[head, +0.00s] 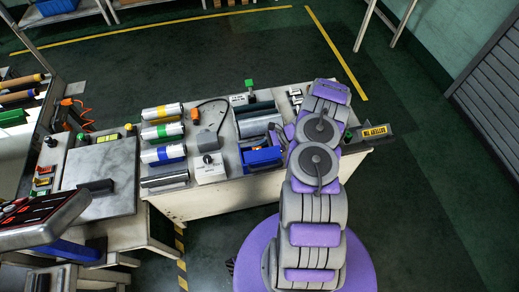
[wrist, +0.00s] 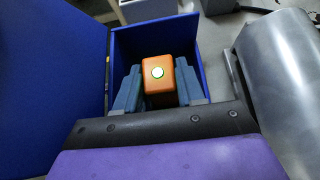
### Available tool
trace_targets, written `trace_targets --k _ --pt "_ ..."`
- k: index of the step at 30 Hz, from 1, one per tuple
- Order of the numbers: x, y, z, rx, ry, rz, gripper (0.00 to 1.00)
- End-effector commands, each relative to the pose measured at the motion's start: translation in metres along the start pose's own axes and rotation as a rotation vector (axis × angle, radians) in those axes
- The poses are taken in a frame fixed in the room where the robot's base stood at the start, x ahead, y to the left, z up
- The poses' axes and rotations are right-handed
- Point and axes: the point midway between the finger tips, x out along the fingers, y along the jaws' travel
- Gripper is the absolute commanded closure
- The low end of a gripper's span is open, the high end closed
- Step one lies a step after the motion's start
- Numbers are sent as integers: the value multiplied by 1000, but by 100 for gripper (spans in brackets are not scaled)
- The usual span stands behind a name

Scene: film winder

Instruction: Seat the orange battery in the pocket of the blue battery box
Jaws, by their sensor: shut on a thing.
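In the wrist view my gripper (wrist: 158,84) is shut on the orange battery (wrist: 158,76), with one blue-grey finger on each side. The battery's end, with a pale round contact, faces the camera. Battery and fingertips lie within the outline of the open blue battery box (wrist: 190,40). How deep the battery sits, and whether it touches the pocket floor, I cannot tell. A large blue panel stands left of the opening.
A grey cylinder (wrist: 285,70) lies close to the right of the box in the wrist view. A black-and-yellow labelled case (head: 373,132) is at the right end.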

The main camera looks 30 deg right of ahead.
Motion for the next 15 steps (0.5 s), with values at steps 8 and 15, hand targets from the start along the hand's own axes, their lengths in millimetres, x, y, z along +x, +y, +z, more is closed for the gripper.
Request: trace_targets --k 8,15 --pt "1 0 -2 0 0 0 100" --pt "-4 0 5 0 0 -2 100"
